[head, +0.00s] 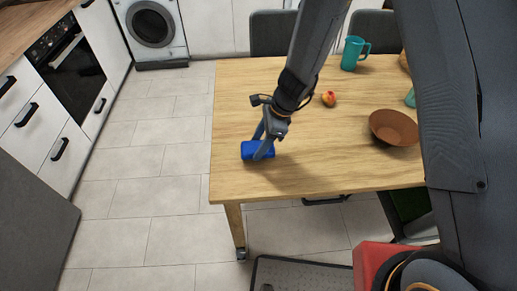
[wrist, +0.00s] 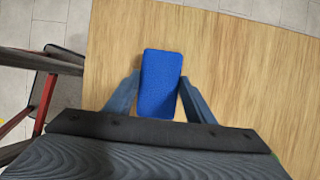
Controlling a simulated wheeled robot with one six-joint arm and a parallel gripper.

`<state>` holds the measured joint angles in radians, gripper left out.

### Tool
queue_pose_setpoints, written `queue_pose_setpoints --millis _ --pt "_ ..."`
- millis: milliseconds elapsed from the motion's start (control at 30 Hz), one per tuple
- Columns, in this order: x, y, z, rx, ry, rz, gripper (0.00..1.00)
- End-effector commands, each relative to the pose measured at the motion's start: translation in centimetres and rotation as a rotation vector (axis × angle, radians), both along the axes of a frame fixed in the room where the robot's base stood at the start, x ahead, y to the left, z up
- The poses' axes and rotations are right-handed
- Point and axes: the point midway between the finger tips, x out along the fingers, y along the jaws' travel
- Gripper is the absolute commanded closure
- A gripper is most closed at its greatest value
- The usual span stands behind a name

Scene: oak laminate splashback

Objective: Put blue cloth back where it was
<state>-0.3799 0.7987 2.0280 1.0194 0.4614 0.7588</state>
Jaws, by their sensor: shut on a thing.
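The blue cloth (head: 249,151) looks like a small rolled or folded block at the left end of the wooden table (head: 235,110). My gripper (head: 264,146) points down over it and is shut on it. In the wrist view, the cloth (wrist: 161,80) lies between the two fingers (wrist: 160,95), one on each side. I cannot tell whether the cloth rests on the tabletop or is just above it.
On the table are a peach-like fruit (head: 329,98), a brown bowl (head: 394,128) and a teal jug (head: 354,53). Dark chairs (head: 273,33) stand at the far side. The tabletop around my gripper is clear. Open tiled floor (head: 140,180) lies left of the table.

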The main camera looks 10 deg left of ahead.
Motion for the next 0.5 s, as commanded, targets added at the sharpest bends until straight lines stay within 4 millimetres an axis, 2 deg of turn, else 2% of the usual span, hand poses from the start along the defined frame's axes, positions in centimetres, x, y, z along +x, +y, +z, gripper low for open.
queue_pose_setpoints --millis 200,500 --pt "0.0 0.0 -2.6 0.000 0.001 -0.001 0.75" --pt "0.0 0.0 -2.9 0.000 0.000 0.000 0.75"
